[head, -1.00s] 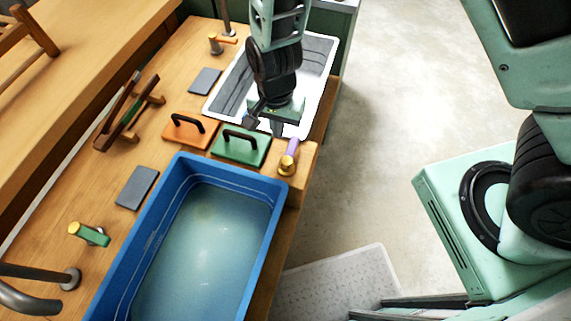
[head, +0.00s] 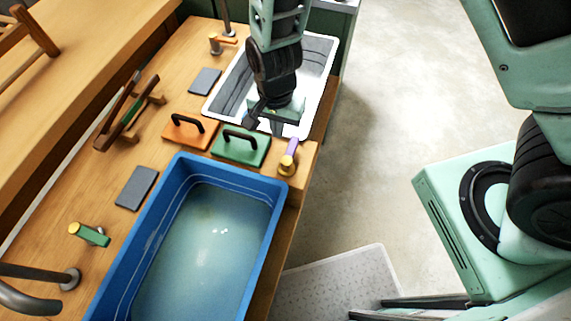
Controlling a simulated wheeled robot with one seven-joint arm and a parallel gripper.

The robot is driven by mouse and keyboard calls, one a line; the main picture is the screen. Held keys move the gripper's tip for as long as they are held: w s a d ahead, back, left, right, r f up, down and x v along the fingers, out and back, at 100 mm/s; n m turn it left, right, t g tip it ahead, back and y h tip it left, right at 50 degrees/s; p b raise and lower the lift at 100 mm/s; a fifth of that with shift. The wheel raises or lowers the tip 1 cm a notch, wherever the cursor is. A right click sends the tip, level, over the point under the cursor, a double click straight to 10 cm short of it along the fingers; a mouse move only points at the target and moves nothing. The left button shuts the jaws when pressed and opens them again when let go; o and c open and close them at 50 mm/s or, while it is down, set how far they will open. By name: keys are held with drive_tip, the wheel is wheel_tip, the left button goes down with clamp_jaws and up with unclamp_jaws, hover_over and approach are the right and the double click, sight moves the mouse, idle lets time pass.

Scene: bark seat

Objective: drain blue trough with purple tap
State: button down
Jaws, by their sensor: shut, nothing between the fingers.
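The blue trough (head: 272,233) is set in the wooden bench at the lower middle and holds cloudy, bluish-green water. The purple tap (head: 292,147) has a purple lever on a brass body, on a wooden block at the trough's far right corner. The lever points away from the trough, toward the upper right. My gripper (head: 267,122) is shut and empty. It hangs over the near end of the white basin, just left of and beyond the purple tap, apart from it as far as I can tell. The arm partly hides the basin.
A white basin (head: 322,66) lies beyond the trough. An orange board (head: 186,131) and a green board (head: 238,147), each with a black handle, lie between them.

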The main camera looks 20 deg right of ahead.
idle(0.4)
drive_tip(key=shift+f+b, duration=0.95)
drive_tip(key=shift+f, duration=0.8)
drive_tip(key=shift+s+d+b, duration=0.65)
drive_tip(key=shift+s+d, duration=1.35)
drive_tip(key=shift+d, duration=0.3)
wheel_tip(320, 180, up, 4)
drive_tip(key=p, duration=0.4)
drive_tip(key=shift+r, duration=0.15)
drive_tip(key=shift+s, duration=0.15)
drive_tip(key=s, duration=0.6)
drive_tip(key=shift+s+b, duration=0.3)
drive_tip(key=shift+s, duration=0.05)
